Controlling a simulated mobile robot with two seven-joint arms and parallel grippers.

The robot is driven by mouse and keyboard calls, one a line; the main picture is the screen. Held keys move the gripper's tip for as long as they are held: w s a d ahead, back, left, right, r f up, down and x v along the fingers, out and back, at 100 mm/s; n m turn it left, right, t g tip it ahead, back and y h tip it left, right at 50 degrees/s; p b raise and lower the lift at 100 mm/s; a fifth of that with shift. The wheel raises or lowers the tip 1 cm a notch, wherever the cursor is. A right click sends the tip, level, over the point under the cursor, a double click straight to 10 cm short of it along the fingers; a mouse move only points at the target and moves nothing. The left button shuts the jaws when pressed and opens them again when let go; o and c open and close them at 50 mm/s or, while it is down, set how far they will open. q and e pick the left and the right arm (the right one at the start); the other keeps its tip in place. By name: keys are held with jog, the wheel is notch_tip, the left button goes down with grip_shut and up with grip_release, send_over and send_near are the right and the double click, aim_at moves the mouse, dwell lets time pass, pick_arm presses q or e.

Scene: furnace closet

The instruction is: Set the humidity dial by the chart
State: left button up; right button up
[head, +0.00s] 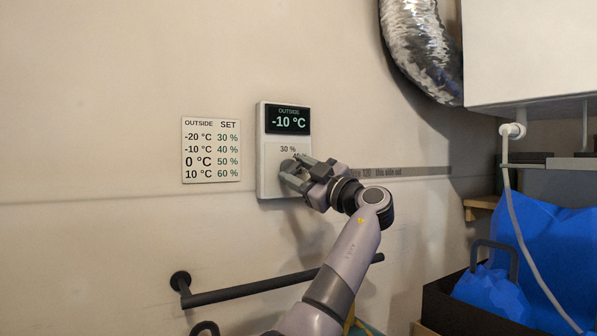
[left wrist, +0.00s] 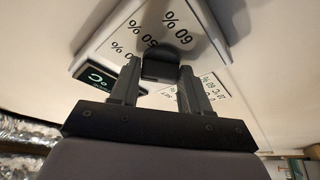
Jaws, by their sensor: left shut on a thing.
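My left gripper (head: 296,173) is shut on the dark dial (left wrist: 160,66) on the panel's lower part. The 30 % mark shows above it; the 40 % mark is partly hidden. The left wrist view shows 50 % and 60 % marks upside down. I cannot tell the dial's setting. My right gripper is out of view.
A black rail (head: 270,286) is fixed to the wall below the panel. A silver duct (head: 420,50) and a white unit (head: 530,50) are at upper right. Blue bags (head: 545,250) and a black box (head: 450,305) stand at lower right.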

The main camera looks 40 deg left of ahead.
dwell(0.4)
pick_arm(q)
jog(key=o, duration=1)
jog(key=shift+d, duration=0.1)
jog(key=b+v, duration=0.1)
jog(key=v, duration=0.6)
